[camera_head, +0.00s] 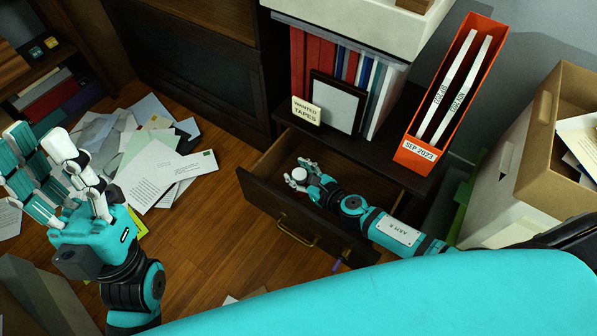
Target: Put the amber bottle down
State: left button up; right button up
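My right gripper (304,178) is inside the open drawer (262,192) of the dark cabinet, near its left end. Its fingers close around a small thing with a round white top (299,173), which I take to be the amber bottle's cap. The bottle's body is hidden by the fingers, and I cannot tell whether it touches the drawer floor. My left gripper (48,172) is raised over the floor at the left, fingers spread, with nothing seen between them.
An orange binder box (423,150) and a small "WANTED TAPES" sign (306,111) stand on the shelf above the drawer. Cardboard boxes (529,155) stand at the right. Papers (150,165) litter the wooden floor at the left.

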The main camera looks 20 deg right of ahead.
jog(key=o, duration=0.3)
